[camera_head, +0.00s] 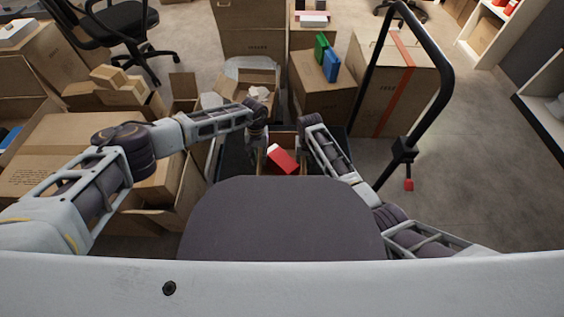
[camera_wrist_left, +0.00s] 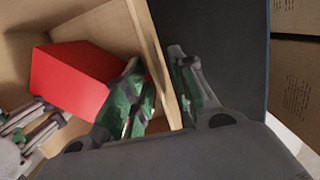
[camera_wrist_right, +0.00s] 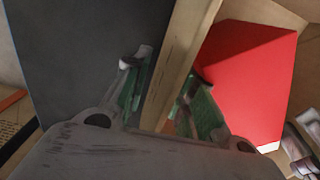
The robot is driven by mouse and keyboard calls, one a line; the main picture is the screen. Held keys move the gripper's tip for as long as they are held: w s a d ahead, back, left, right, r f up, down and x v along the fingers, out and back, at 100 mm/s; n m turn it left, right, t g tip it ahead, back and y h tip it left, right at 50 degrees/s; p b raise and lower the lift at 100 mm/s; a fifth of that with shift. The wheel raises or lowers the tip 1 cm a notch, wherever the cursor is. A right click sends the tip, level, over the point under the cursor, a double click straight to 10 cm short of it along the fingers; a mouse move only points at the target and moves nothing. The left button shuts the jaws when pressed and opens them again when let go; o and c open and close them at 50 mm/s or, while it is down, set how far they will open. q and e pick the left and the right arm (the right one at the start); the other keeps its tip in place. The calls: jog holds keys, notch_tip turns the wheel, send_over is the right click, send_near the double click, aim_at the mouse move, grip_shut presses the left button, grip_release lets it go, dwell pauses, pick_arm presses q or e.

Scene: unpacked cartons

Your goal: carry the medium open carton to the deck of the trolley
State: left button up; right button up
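The medium open carton (camera_head: 259,161) is in the middle of the head view, with a red box (camera_head: 282,160) inside it. The dark trolley deck (camera_head: 235,160) shows on both sides of the carton; I cannot tell if the carton touches it. My left gripper (camera_wrist_left: 160,68) straddles one carton wall (camera_wrist_left: 148,35) and looks shut on it, one finger inside and one outside. My right gripper (camera_wrist_right: 165,70) straddles the opposite wall (camera_wrist_right: 185,35) in the same way. The red box also shows in the left wrist view (camera_wrist_left: 75,75) and right wrist view (camera_wrist_right: 245,75). The carton's front is hidden behind my body.
The trolley's black handle (camera_head: 440,95) rises on the right. A taped carton (camera_head: 408,90) and a carton bearing green and blue items (camera_head: 318,98) stand beyond. Open cartons (camera_head: 180,195) crowd the left. An office chair (camera_head: 115,22) stands back left. Bare floor (camera_head: 465,140) lies right.

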pick_arm(q)
jog(key=shift+r, duration=0.15)
dwell(0.3)
jog(key=shift+w+r, duration=0.2)
jog(key=shift+r, duration=1.05)
jog(key=shift+w+r, duration=0.2)
jog(key=shift+r, duration=1.1)
jog(key=shift+w+r, duration=0.2)
jog(key=shift+r, duration=1.05)
pick_arm(e)
jog(key=shift+r, duration=6)
pick_arm(q)
jog(key=shift+s, duration=0.1)
pick_arm(e)
jog(key=shift+s+f, duration=0.1)
jog(key=shift+s, duration=0.05)
